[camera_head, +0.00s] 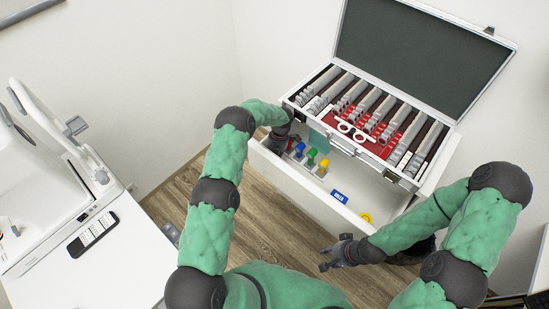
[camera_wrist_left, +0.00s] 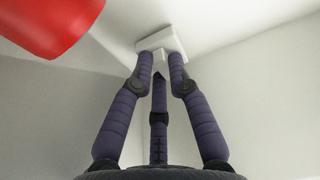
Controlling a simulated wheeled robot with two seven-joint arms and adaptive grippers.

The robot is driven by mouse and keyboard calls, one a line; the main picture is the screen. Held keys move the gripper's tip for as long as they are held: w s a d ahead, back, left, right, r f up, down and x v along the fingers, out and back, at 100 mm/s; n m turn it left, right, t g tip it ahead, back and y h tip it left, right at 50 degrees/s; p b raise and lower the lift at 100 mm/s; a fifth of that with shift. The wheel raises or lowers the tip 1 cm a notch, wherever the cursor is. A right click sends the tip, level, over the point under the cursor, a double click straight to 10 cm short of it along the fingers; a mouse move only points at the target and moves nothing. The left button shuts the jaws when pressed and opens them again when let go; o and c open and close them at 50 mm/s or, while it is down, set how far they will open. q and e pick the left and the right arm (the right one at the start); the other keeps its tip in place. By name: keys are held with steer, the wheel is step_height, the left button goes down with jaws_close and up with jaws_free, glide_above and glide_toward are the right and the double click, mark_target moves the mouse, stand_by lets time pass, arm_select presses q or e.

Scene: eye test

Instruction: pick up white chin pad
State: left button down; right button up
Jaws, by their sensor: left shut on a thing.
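A small white block, which looks like the white chin pad (camera_wrist_left: 152,41), is between the fingertips of my left gripper (camera_wrist_left: 162,58) in the left wrist view. The fingers close on it against a plain pale background. In the head view, my left gripper (camera_head: 277,141) reaches into the left end of the open white drawer (camera_head: 318,190); its fingertips and the pad are hidden there. My right gripper (camera_head: 324,260) is in front of the drawer, over the floor, empty, with its fingers apart.
The drawer also holds several coloured items, including a green one (camera_head: 311,156), a blue box (camera_head: 339,196) and a yellow round piece (camera_head: 366,217). A red object (camera_wrist_left: 55,22) is close by in the left wrist view. An open lens case (camera_head: 424,46) stands above the drawer. A phone (camera_head: 93,233) lies on the left table.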

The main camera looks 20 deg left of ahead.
arm_select(q)
steer(key=shift+s+p+v, duration=0.2)
steer(key=shift+p+v, duration=0.4)
steer(key=shift+v, duration=0.35)
steer(key=shift+s+p+v, duration=0.15)
steer(key=shift+p+v, duration=0.4)
steer(key=shift+v, duration=0.35)
steer(key=shift+a, duration=0.15)
